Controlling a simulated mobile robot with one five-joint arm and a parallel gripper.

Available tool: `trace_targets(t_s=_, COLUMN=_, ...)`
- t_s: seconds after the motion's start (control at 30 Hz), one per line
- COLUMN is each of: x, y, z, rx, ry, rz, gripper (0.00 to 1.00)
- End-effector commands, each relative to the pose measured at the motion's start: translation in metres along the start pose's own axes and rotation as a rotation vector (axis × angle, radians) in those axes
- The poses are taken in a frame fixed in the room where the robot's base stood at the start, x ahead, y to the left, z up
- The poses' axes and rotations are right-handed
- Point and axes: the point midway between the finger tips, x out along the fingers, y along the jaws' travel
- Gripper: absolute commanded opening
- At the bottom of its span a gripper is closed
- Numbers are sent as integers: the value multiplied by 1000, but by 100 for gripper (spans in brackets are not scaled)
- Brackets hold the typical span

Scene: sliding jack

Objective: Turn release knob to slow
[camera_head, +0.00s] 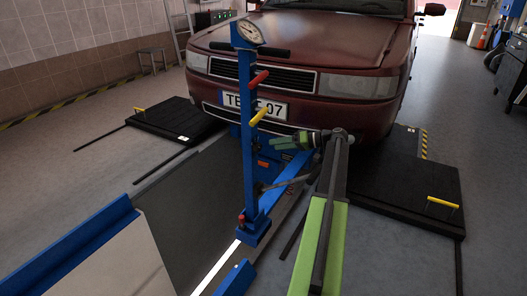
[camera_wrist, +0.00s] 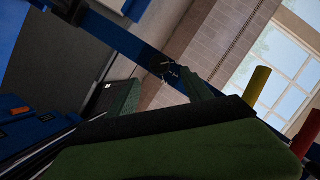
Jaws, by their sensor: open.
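The blue jack post (camera_head: 247,165) stands upright in front of the red car, with a red handle (camera_head: 259,77) and a yellow handle (camera_head: 260,116) on its side. In the wrist view the post runs diagonally. A dark spot with small pale marks (camera_wrist: 166,69) sits on it between my fingers, below the yellow handle (camera_wrist: 258,84); it may be the release knob's dial, but its setting is unreadable. My gripper (camera_head: 274,143) is to the right of the post, pointing at it.
The car (camera_head: 310,50) stands close behind, bumper near my arm. Black ramp plates (camera_head: 172,118) lie on both sides. A blue-edged pit (camera_head: 62,240) opens at the lower left.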

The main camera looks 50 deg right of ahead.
Motion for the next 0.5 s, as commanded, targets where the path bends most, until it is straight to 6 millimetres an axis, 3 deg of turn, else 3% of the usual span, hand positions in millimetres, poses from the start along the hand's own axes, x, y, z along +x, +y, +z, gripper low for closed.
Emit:
trace_targets(t_s=0.03, x=15, y=2, z=3, rx=-1, ry=-2, rz=-2, gripper=58)
trace_targets(t_s=0.2, x=47, y=1, z=2, rx=1, ry=-1, rz=-1, gripper=58)
trace_targets(t_s=0.5, x=66, y=0, z=0, rx=1, ry=0, rz=1, gripper=58)
